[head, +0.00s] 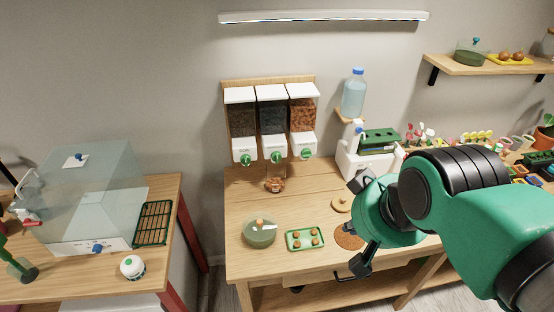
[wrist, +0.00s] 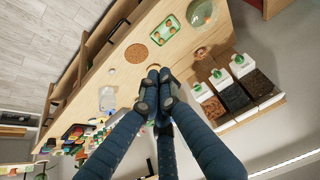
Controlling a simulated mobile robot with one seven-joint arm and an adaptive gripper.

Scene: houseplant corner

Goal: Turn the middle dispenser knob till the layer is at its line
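Three wall dispensers hang side by side, each with a green knob. The middle dispenser (head: 272,120) holds dark grey grains; its green knob (head: 275,157) is at the front of its white base. In the wrist view the middle dispenser (wrist: 235,96) and knob (wrist: 217,74) are at the right. A clear jar (head: 274,184) with brown bits stands below it. The layer's level and the line are too small to tell. My gripper (head: 360,222) is right of the dispensers, apart from the knob, with nothing visible in its fingers. In the wrist view its fingertips (wrist: 158,73) appear close together.
A glass bowl (head: 260,235), a green tray (head: 304,239) of brown balls and a cork mat (head: 348,238) lie on the table. A white appliance (head: 360,162) and a water bottle (head: 352,92) are right of the dispensers. Bare tabletop lies left of the jar.

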